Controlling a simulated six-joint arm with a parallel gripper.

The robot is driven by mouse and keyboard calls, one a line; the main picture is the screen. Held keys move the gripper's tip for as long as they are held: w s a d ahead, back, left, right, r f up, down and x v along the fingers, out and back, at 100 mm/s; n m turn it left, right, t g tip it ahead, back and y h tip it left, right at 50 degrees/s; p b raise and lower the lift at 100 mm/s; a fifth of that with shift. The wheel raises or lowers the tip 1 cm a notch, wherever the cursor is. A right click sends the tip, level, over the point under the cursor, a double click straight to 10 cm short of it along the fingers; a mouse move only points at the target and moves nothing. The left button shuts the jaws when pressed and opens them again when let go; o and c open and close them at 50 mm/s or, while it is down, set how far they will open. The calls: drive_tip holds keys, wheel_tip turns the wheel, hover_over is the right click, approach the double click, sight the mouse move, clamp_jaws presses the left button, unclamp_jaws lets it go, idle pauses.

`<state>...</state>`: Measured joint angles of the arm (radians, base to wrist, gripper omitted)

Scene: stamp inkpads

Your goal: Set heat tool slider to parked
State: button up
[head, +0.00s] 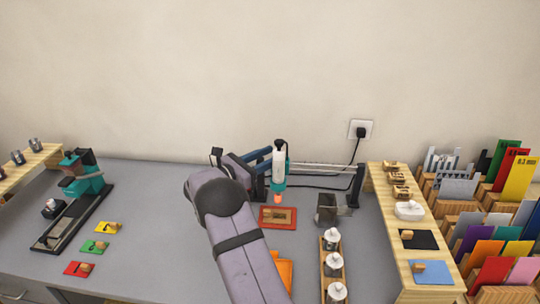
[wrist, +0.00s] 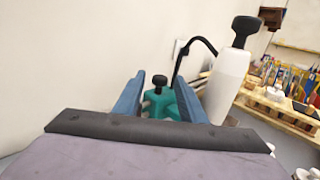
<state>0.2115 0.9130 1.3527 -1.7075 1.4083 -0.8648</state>
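The heat tool (head: 279,160) is a white upright cylinder with a black top and an orange tip. It sits in a teal slider on a rail (head: 320,165) at the back of the desk, at the left part of the rail that shows. My gripper (head: 260,156) is just left of it. In the wrist view my gripper (wrist: 158,98) is open, with two blue fingers apart. The teal slider (wrist: 160,106) with a black knob (wrist: 159,82) shows between them; I cannot tell whether they touch it. The heat tool's white body (wrist: 228,85) stands right of the right finger.
A black post (head: 356,186) ends the rail on the right. An orange tray (head: 292,220) with a stamp lies under the tool. A black cable runs to a wall socket (head: 360,129).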

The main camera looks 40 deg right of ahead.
clamp_jaws()
drive_tip(key=s+d+b, duration=0.2)
drive_tip(key=s+d, duration=0.9)
idle(0.4)
unclamp_jaws()
drive_tip(key=shift+s+d, duration=0.1)
drive_tip(key=shift+a, duration=0.2)
